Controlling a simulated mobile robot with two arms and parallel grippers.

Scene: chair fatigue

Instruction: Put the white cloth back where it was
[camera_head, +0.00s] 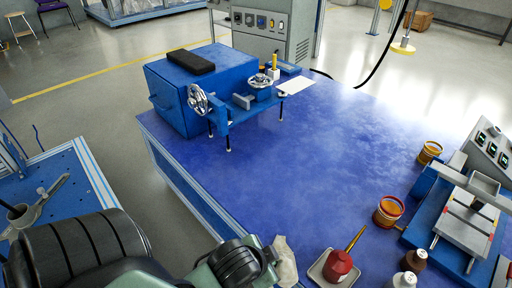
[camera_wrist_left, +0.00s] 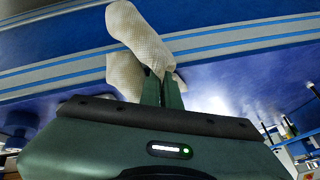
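The white cloth (camera_head: 286,264) hangs crumpled at the front edge of the blue table (camera_head: 330,150), at the bottom of the head view. My left gripper (camera_head: 272,256) comes in from the lower left and is at the cloth. In the left wrist view, its two green fingers (camera_wrist_left: 162,90) are close together on the cloth (camera_wrist_left: 135,35), which bulges out beyond and beside them. I cannot tell whether the cloth touches the table. My right gripper is in neither view.
Right of the cloth stands a pale tray (camera_head: 318,272) with a red container (camera_head: 340,264), then small bottles (camera_head: 413,261) and an orange jar (camera_head: 388,210). A blue handwheel fixture (camera_head: 245,115) stands at the back left. The table's middle is clear.

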